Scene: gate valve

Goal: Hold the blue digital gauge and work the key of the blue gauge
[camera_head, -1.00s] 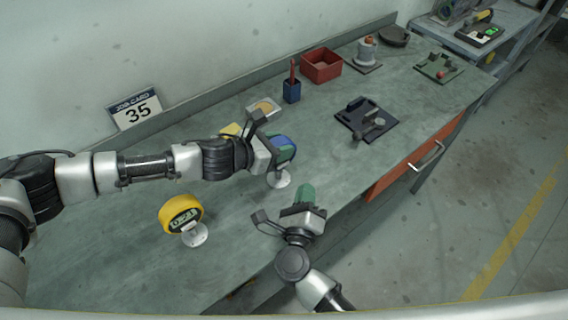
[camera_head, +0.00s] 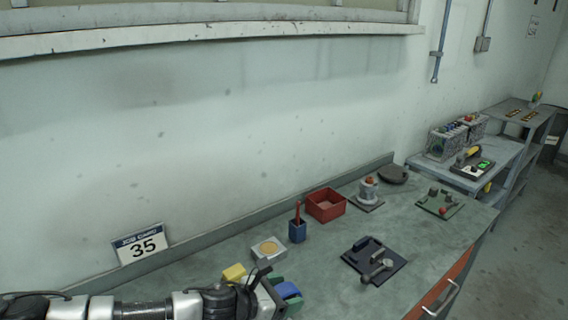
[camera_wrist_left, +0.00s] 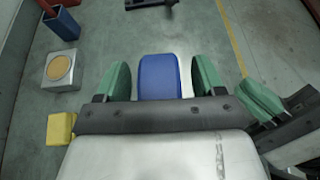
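The blue gauge (camera_head: 288,290) is at the bottom edge of the head view, partly hidden by my left gripper (camera_head: 273,296). In the left wrist view the blue gauge (camera_wrist_left: 160,78) lies between the two green fingers of my left gripper (camera_wrist_left: 162,80). A narrow gap shows on each side of it, so the fingers look open around it. Its display and key are not visible. My right gripper (camera_wrist_left: 262,98) shows only in the left wrist view, at the right, with a green finger close to the left one; its opening is unclear.
A yellow block (camera_head: 233,273), a grey block with a round tan top (camera_head: 269,250), a blue holder (camera_head: 297,231) and a red bin (camera_head: 326,205) stand behind the gauge. A dark fixture plate (camera_head: 373,262) lies to the right. Bare bench (camera_head: 330,290) lies between.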

